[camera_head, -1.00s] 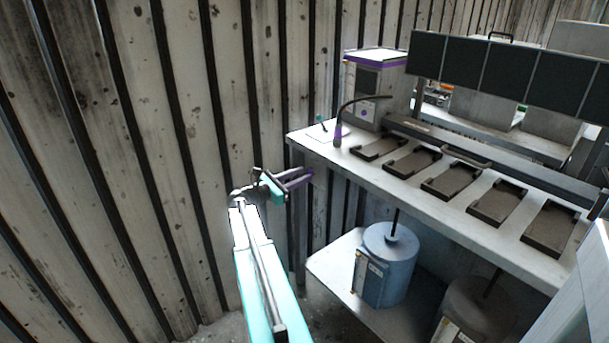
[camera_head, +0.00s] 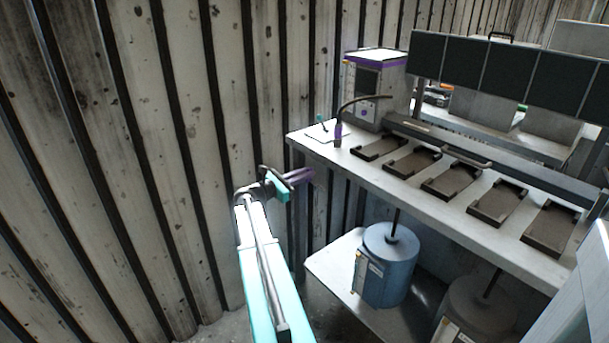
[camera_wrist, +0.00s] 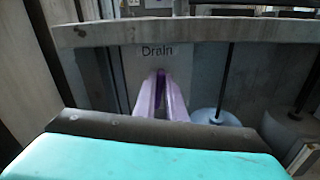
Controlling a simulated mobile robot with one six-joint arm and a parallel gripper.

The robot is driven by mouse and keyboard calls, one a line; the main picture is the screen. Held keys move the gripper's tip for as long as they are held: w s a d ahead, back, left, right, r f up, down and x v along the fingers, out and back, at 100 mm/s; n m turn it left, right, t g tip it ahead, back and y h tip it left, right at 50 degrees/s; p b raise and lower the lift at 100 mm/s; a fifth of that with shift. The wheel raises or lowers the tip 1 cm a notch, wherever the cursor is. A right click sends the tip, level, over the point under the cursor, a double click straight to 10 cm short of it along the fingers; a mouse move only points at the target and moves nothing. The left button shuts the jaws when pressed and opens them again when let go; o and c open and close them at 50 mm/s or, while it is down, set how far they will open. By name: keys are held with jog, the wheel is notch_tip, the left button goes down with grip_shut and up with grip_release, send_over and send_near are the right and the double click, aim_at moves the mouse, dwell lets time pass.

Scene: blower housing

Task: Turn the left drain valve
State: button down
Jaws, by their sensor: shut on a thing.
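My gripper (camera_head: 308,175) has purple fingers and reaches to the left end of the workbench, just under the bench top. In the wrist view its two fingers (camera_wrist: 161,74) come together at the tips below the black word "Drain" on a grey panel (camera_wrist: 148,65). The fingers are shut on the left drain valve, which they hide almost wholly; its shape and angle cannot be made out. In the head view the valve is hidden behind the fingers and the bench edge.
The bench top (camera_head: 400,192) holds several dark trays, a purple-based gooseneck lamp (camera_head: 338,133) and a grey-and-purple machine (camera_head: 374,88). A blue tank (camera_head: 388,268) stands on the lower shelf (camera_head: 325,262). A ribbed metal wall (camera_head: 150,150) rises close on the left.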

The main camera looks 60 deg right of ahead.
jog(key=shift+f+m+b, duration=0.1)
jog(key=shift+m+b, duration=0.2)
jog(key=m+b, duration=0.1)
jog(key=m, duration=0.1)
jog(key=m+b, duration=0.1)
jog(key=shift+s+a+f+b, duration=0.15)
jog(key=shift+s+f+b, duration=0.05)
jog(key=shift+s+b, duration=0.1)
jog(key=m+b, duration=0.2)
jog(key=m, duration=0.1)
jog(key=m+b, duration=0.1)
jog(key=b, duration=0.1)
jog(key=shift+s+a+f+m, duration=0.1)
jog(key=shift+s+f+m, duration=0.05)
jog(key=shift+f+m, duration=0.15)
jog(key=m+b, duration=0.5)
jog(key=shift+s+f, duration=0.15)
jog(key=shift+f, duration=0.15)
jog(key=shift+m+b, duration=1)
jog(key=shift+m, duration=0.3)
jog(key=c, duration=1.8)
grip_release()
